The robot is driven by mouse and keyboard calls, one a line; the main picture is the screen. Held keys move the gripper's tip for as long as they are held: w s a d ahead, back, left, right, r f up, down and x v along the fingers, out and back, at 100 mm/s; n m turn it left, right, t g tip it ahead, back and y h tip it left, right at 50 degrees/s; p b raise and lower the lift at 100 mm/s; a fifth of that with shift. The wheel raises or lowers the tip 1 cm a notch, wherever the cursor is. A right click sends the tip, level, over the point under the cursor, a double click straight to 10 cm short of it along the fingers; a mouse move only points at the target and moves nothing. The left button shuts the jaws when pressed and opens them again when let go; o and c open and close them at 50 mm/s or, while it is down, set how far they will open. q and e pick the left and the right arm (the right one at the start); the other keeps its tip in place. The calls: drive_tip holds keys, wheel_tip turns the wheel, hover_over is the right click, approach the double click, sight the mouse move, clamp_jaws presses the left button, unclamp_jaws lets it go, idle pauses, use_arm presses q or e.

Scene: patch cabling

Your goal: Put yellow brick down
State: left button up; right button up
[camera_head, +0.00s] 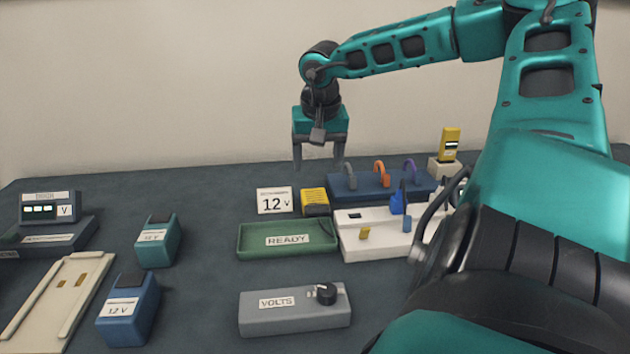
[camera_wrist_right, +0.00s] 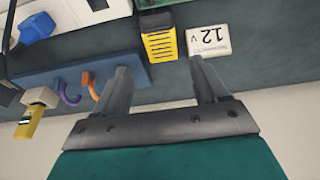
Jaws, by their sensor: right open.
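The yellow brick (camera_head: 315,202), with a dark ribbed face, rests on the dark table right of the white 12 V card (camera_head: 275,200) and behind the green READY tray (camera_head: 287,241). My right gripper (camera_head: 318,166) is open and empty, above and behind the brick, apart from it. In the right wrist view the yellow brick (camera_wrist_right: 159,44) lies beyond the gap between the open fingers (camera_wrist_right: 160,66), beside the 12 V card (camera_wrist_right: 208,41). My left gripper is not in view.
A blue rack (camera_head: 345,187) with grey, orange and purple cable loops stands right of the brick. A white panel (camera_head: 365,247) with plugs is in front of it. A yellow meter (camera_head: 449,145) stands upright behind. Teal (camera_head: 157,241) and blue (camera_head: 128,308) bricks stand left, with free table between.

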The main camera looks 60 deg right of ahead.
hover_over(315, 199)
drive_tip(key=s+a, duration=0.1)
drive_tip(key=a, duration=0.1)
drive_tip(key=f, duration=0.3)
drive_tip(key=f+b, duration=0.1)
drive_tip(key=f, duration=0.2)
drive_tip(key=shift+s+d, duration=0.15)
drive_tip(key=shift+d, duration=0.05)
drive_tip(key=shift+d+f, duration=0.15)
drive_tip(key=shift+f, duration=0.3)
drive_tip(key=b+x, duration=0.1)
drive_tip(key=x, duration=0.3)
drive_tip(key=shift+d, duration=0.15)
drive_tip(key=shift+w+f, duration=0.2)
drive_tip(key=shift+f, duration=0.05)
drive_tip(key=c, duration=1.2)
use_arm(q)
drive_tip(key=p, duration=0.3)
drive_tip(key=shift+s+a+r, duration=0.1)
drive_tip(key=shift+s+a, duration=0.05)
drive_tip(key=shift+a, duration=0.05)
use_arm(e)
drive_tip(key=shift+o, duration=0.2)
wheel_tip(315, 199, up, 20)
